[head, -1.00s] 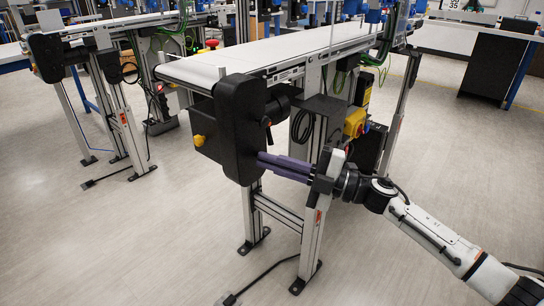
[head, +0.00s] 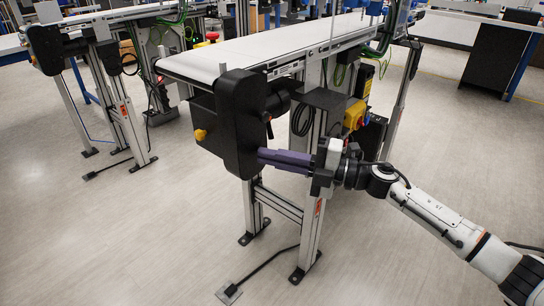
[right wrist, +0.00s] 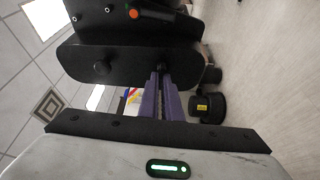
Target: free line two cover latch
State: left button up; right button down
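The black end cover (head: 237,125) of the near conveyor shows in the head view, and its dark face (right wrist: 125,62) shows in the right wrist view. Two round black knobs sit on that face: one bare knob (right wrist: 101,68) at the left, and one (right wrist: 163,67) at the tips of my purple fingers, which I take for the latch. My right gripper (head: 262,156) reaches in from the right at the cover's lower edge. Its fingers (right wrist: 161,80) are close together on either side of that knob and appear shut on it. The tips are partly hidden. My left gripper is out of view.
The near conveyor's belt (head: 235,55) is empty at this end. A yellow knob (head: 199,135) and a yellow switch box (head: 355,115) are nearby. A conveyor leg (head: 311,225) stands below my gripper. Floor at front left is clear.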

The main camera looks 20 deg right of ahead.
jog(key=c, duration=2)
grip_release()
jog(key=shift+w+d, duration=0.2)
jog(key=shift+d, duration=0.05)
jog(key=shift+s+a, duration=0.1)
jog(key=shift+v, duration=5.15)
jog(key=shift+o, duration=0.7)
